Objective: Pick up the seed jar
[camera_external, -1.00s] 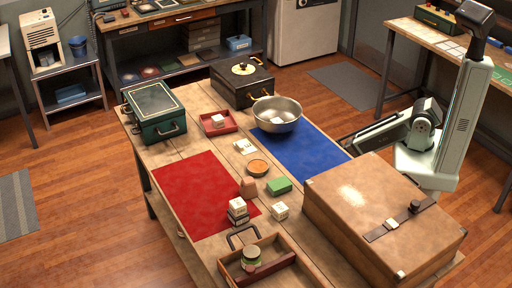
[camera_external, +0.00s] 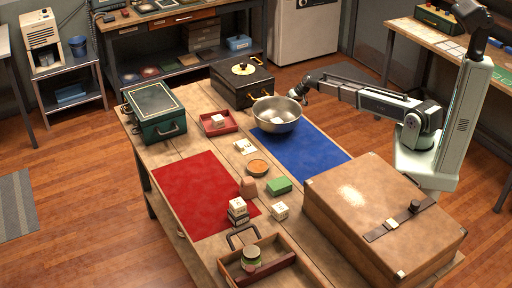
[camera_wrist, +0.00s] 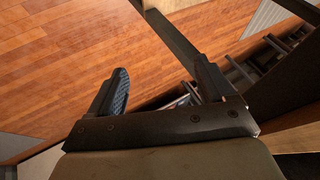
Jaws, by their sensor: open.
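A small round jar (camera_external: 251,253) with a greenish side and pale lid stands in the wooden tray at the front of the table; it looks like the seed jar, but no label can be read. A shallow round dish with an orange top (camera_external: 258,167) sits mid-table. My gripper (camera_external: 299,90) is at the far right side of the table, above and beside the metal bowl, far from the jar. In the wrist view my gripper (camera_wrist: 161,84) has its two fingers spread with nothing between them. The jar is not visible in the wrist view.
A metal bowl (camera_external: 277,117) with pale contents stands by the blue mat (camera_external: 310,154). A large brown case (camera_external: 345,215) fills the right front. The wooden tray (camera_external: 283,275), stacked small boxes (camera_external: 238,211) and green box (camera_external: 279,186) crowd the front. The red mat (camera_external: 190,190) is mostly clear.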

